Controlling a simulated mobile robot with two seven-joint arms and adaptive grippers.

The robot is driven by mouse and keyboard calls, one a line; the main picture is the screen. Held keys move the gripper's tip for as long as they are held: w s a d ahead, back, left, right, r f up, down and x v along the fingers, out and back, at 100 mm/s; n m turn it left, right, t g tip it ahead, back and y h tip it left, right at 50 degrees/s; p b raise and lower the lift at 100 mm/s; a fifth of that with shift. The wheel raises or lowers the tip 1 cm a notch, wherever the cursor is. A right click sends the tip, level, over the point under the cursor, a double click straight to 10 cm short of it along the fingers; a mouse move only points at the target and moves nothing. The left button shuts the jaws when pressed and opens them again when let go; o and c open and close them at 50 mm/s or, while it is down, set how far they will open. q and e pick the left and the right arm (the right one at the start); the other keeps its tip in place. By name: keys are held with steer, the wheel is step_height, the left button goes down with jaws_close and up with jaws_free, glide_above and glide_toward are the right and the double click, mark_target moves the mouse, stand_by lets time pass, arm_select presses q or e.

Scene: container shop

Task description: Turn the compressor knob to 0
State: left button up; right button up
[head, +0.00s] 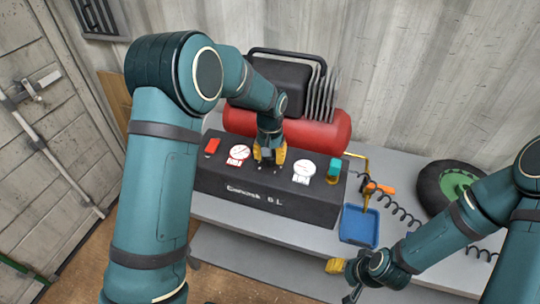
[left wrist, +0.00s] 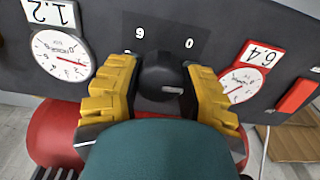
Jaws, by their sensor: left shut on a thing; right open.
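The black compressor knob (left wrist: 163,78) sits on the dark panel between my left gripper's two yellow fingers. My left gripper (left wrist: 162,88) is shut on it, with a finger on each side; it also shows in the head view (head: 270,157), where it hides the knob. The knob's pale mark lies roughly level in the left wrist view. A printed 0 (left wrist: 189,43) and another digit, a 6 or a 9, show beyond the knob. The compressor (head: 265,190) has a red tank. My right gripper (head: 347,279) is open, low in front of the bench.
A red gauge reading 6.4 (left wrist: 242,82) and a white gauge reading 1.2 (left wrist: 62,53) flank the knob. A red switch (head: 212,146) and a teal part (head: 335,168) sit at the panel's ends. A blue tray (head: 359,226), coiled hose (head: 408,210) and wheel (head: 432,188) are to the right.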

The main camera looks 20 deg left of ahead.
arm_select(q)
steer(key=n, duration=0.4)
steer(key=shift+n+p, duration=0.65)
steer(key=shift+n, duration=1.45)
steer(key=o, duration=1.2)
steer(key=shift+o, duration=0.2)
step_height(320, 180, up, 12)
steer(key=shift+f, duration=0.1)
